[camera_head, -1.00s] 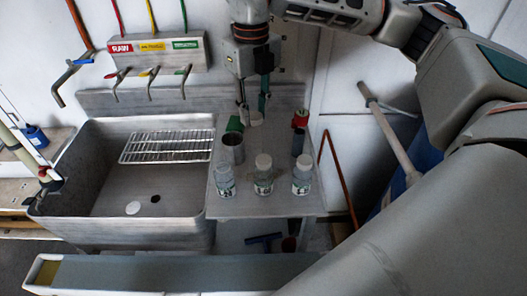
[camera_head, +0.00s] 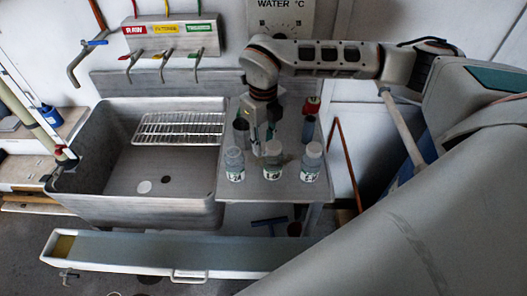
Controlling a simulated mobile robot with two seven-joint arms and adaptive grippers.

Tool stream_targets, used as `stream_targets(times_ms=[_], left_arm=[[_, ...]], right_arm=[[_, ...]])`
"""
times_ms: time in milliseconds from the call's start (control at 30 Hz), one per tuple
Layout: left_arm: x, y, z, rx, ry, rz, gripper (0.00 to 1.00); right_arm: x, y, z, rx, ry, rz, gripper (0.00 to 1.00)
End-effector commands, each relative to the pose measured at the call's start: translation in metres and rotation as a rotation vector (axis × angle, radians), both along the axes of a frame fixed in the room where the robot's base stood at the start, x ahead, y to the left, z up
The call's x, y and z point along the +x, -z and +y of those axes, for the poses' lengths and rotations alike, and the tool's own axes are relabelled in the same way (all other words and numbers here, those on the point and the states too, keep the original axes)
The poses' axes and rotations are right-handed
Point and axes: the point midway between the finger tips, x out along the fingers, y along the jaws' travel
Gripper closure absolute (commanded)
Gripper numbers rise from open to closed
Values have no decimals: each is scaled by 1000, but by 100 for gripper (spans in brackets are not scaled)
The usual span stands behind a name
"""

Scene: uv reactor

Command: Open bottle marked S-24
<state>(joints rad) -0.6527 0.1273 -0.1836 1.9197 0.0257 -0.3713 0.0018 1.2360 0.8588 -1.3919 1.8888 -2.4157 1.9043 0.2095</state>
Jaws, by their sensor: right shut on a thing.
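Three clear bottles with white labels stand in a row on the metal side table (camera_head: 262,190): a left bottle (camera_head: 235,166), a middle bottle (camera_head: 272,165) and a right bottle (camera_head: 311,164). The left label seems to end in 24, but the print is too small to be sure. The middle and right bottles have pale tops. My right gripper (camera_head: 257,148) points down behind the gap between the left and middle bottles. It is shut on a small whitish, cap-like thing, mostly hidden now. My left gripper is out of view.
A metal sink (camera_head: 112,150) with a wire rack (camera_head: 180,129) is at the left. A metal cup (camera_head: 241,130) and a red-topped container (camera_head: 310,118) stand behind the bottles. A long trough (camera_head: 150,252) runs in front.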

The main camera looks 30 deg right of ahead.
Motion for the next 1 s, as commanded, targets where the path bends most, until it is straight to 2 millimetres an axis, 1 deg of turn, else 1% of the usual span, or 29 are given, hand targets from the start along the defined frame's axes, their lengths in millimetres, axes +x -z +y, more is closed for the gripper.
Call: stream_targets(times_ms=[167, 400, 667, 867, 900, 933, 967, 1000], left_arm=[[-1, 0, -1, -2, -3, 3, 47], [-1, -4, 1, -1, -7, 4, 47], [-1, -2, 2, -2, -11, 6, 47], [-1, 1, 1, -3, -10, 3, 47], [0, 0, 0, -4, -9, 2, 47], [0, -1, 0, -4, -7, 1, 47], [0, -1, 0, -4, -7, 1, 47], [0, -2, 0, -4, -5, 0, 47]], right_arm=[[-1, 11, 0, 0, 0, 2, 100], [-1, 43, 0, -1, 1, 3, 100], [0, 45, 0, 0, 0, -1, 100], [0, 51, 0, 0, 0, 0, 100], [0, 51, 0, 0, 0, 0, 69], [0, 50, 0, 0, 0, 0, 62], [0, 50, 0, 0, 0, 0, 58], [0, 50, 0, 0, 0, 0, 58]])
